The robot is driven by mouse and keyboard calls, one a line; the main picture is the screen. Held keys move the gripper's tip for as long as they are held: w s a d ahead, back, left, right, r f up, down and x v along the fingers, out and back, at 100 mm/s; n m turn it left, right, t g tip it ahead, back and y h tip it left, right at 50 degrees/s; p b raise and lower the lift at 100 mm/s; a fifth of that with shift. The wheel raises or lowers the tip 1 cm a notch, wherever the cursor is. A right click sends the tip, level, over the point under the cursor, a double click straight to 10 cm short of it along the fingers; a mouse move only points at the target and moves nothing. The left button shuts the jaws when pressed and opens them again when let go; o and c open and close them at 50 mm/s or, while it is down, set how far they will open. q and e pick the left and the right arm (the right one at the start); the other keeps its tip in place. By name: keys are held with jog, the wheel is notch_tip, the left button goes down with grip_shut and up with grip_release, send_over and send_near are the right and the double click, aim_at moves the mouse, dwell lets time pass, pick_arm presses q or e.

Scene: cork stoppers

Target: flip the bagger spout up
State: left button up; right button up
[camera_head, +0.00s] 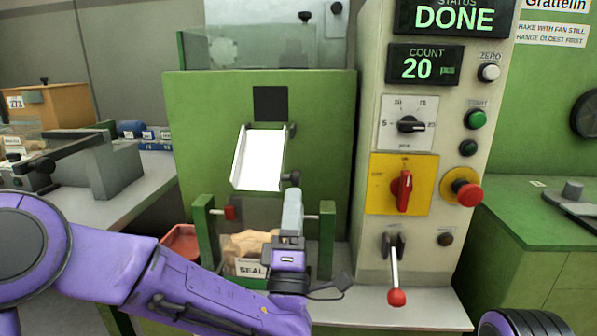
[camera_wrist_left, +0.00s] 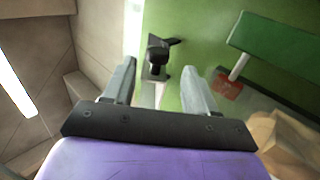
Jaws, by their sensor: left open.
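The bagger spout (camera_head: 260,160) is a white tray-like chute on the green machine front, sloping down and outward under a dark square opening. A black knob (camera_head: 291,179) sits at its lower right side. My left gripper (camera_head: 292,205) is just below this knob, pointing up at it. In the left wrist view, the knob (camera_wrist_left: 158,52) shows beyond the open fingertips of my left gripper (camera_wrist_left: 158,75), roughly centred between them. I see nothing held between the fingers. A bright white strip (camera_wrist_left: 135,22) at the top there may be the spout. My right gripper is out of view.
The control panel (camera_head: 372,235) stands to the right, with a red-knobbed lever (camera_head: 396,297). A red bin (camera_head: 180,242) is at left.

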aim_at(270, 155)
pick_arm(q)
jog(key=p+x, duration=0.1)
jog(key=x, duration=0.7)
jog(key=shift+r, duration=0.3)
jog(key=shift+w+p, duration=0.1)
jog(key=shift+p, duration=0.25)
grip_shut()
